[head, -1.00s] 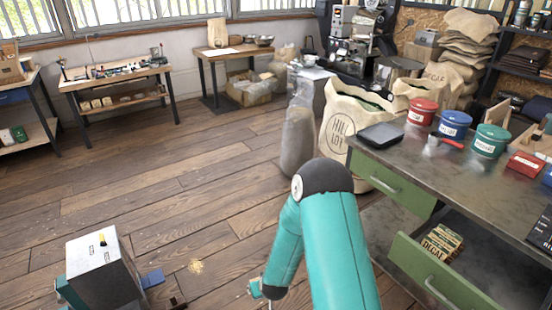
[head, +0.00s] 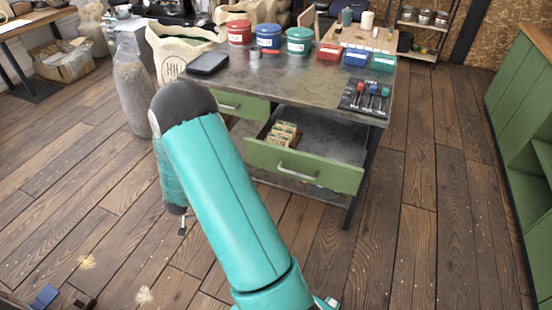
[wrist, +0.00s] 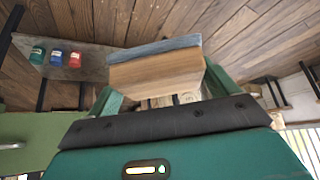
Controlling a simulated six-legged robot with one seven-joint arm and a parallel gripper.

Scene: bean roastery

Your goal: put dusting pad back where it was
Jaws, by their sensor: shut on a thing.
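In the wrist view my gripper (wrist: 160,82) is shut on the dusting pad (wrist: 155,73), a tan wooden block with a blue-grey layer along one long side. The teal fingers stand at either end of the block. The pad is in the air, with plank floor behind it. In the head view my bent teal arm hides most of the gripper, and I cannot make out the pad there.
A metal-topped workbench (head: 300,88) carries tins, bins and a tool mat (head: 366,98). Its open green drawer (head: 300,168) holds small packets (head: 282,136). Pale crumbs (head: 87,262) lie on the floor. A green cabinet (head: 520,110) stands right; floor between is clear.

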